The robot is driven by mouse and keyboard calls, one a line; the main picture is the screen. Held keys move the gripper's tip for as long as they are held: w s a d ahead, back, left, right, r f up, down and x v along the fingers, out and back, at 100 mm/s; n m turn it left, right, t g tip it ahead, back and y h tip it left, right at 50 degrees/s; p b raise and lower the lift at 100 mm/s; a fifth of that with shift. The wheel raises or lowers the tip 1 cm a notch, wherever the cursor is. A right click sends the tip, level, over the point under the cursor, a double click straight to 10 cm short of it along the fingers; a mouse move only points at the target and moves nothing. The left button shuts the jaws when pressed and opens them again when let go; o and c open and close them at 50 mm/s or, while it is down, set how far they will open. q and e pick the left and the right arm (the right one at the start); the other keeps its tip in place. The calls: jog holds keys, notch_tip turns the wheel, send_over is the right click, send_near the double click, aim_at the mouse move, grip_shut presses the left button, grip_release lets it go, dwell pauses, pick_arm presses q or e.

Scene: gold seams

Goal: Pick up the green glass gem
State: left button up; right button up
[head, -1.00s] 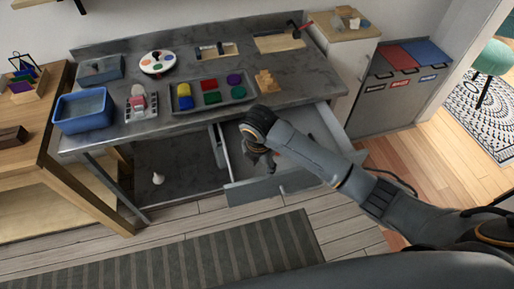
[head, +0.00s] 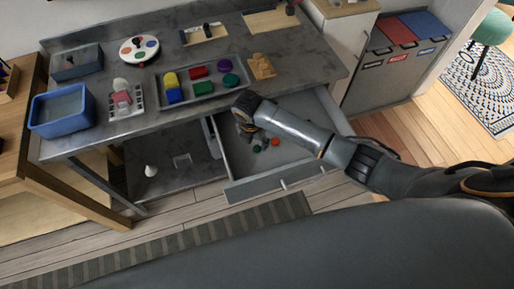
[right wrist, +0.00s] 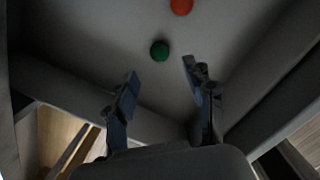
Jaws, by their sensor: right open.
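The green glass gem (head: 257,148) is a small round green piece on the floor of the open drawer (head: 285,180) under the workbench. It shows in the right wrist view (right wrist: 159,51) just beyond and between my right fingertips. My right gripper (right wrist: 160,73) is open and empty, with its fingers pointing down into the drawer. In the head view the right gripper (head: 246,133) is partly hidden by its own wrist, above and left of the gem. My left gripper is not in view.
A red-orange gem (head: 275,142) lies in the drawer near the green one; it also shows in the right wrist view (right wrist: 181,6). The drawer walls surround the gripper closely. Above, the workbench (head: 140,128) holds a grey tray (head: 216,99) of coloured blocks and a blue bin (head: 62,116).

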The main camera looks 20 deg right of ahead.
aim_at(257, 148)
jog(key=shift+f, duration=0.35)
jog(key=f, duration=0.2)
jog(key=d+f, duration=0.1)
jog(key=f, duration=0.1)
jog(key=shift+w, duration=0.4)
jog(key=shift+f, duration=0.25)
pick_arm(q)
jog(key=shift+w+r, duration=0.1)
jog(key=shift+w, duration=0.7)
pick_arm(e)
jog(key=c, duration=0.9)
